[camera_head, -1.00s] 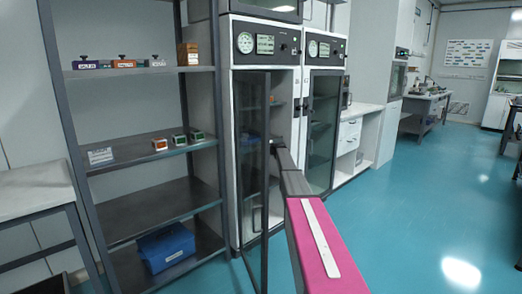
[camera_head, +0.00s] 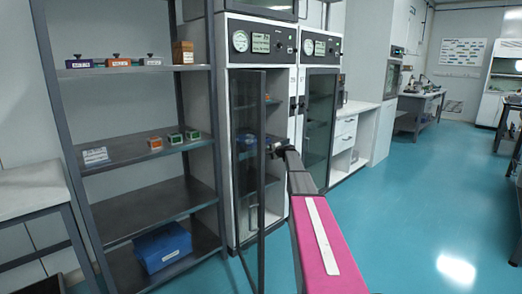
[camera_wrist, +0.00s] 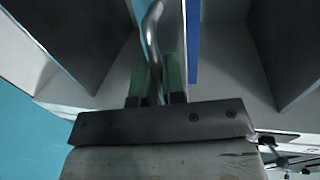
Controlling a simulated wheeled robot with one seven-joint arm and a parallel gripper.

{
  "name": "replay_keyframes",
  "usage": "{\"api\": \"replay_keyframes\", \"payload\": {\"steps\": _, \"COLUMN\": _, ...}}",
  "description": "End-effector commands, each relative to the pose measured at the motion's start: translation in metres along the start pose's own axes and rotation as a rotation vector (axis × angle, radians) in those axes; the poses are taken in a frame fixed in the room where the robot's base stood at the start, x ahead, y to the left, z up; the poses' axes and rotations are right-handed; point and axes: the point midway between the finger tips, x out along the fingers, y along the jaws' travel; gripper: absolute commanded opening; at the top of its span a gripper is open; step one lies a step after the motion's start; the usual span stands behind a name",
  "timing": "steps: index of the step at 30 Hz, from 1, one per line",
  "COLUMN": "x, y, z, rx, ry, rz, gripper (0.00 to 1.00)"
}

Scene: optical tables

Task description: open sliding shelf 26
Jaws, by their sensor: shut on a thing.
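My gripper (camera_wrist: 153,80) shows in the wrist view with its two green fingertips closed around a bent metal handle (camera_wrist: 151,32). The handle runs up between the fingers. In the head view my gripper (camera_head: 273,150) is small, at the open front of the left glass-door cabinet (camera_head: 263,45). The cabinet's glass door (camera_head: 247,185) stands swung open toward me, to the left of my arm. Shelves inside show dimly through the glass. No number 26 is legible, and I cannot tell from the head view which shelf the handle belongs to.
A grey open rack (camera_head: 140,205) stands left of the cabinet, holding small boxes and a blue bin (camera_head: 162,247). A second cabinet with a closed glass door (camera_head: 319,120) stands to the right. The teal floor (camera_head: 420,200) at right is clear.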

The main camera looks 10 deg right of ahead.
Motion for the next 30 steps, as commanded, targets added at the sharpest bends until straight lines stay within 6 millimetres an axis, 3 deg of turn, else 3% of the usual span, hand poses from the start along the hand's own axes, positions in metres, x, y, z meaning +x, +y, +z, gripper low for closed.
{"api": "replay_keyframes", "payload": {"steps": 1, "x": -0.020, "y": 0.004, "z": 0.003, "rx": 0.001, "ry": 0.002, "rz": 0.000, "gripper": 0.00}}
{"api": "replay_keyframes", "payload": {"steps": 18, "x": -0.171, "y": 0.035, "z": 0.002, "rx": 0.001, "ry": 0.002, "rz": 0.000, "gripper": 0.00}}
{"api": "replay_keyframes", "payload": {"steps": 24, "x": -0.209, "y": 0.043, "z": 0.002, "rx": 0.001, "ry": 0.002, "rz": 0.000, "gripper": 0.00}}
{"api": "replay_keyframes", "payload": {"steps": 30, "x": -0.232, "y": 0.048, "z": 0.001, "rx": 0.001, "ry": 0.000, "rz": 0.000, "gripper": 0.00}}
